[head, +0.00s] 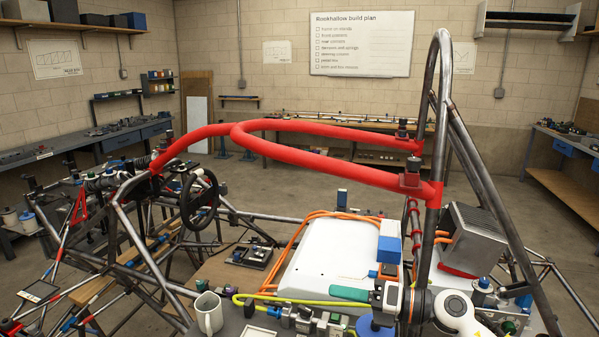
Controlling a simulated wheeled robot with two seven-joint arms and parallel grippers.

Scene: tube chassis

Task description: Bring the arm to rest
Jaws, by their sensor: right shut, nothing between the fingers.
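My right gripper (382,295) is at the lower right, with my white and black wrist behind it. Its jaws are shut with nothing between them. It is just in front of the lower edge of the white panel (325,262), close to a green-handled item (350,293); I cannot tell whether they touch. The tube chassis (433,150) fills the middle, with a bare metal hoop on the right and red covered tubes (330,170) running left from it. My left gripper is not in view.
A white mug (208,313) stands at the lower front, beside small fittings (310,318). A steering wheel (199,199) and frame tubes are at left. A finned metal box (480,240) is right of the hoop. Benches line the walls; open floor lies beyond the chassis.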

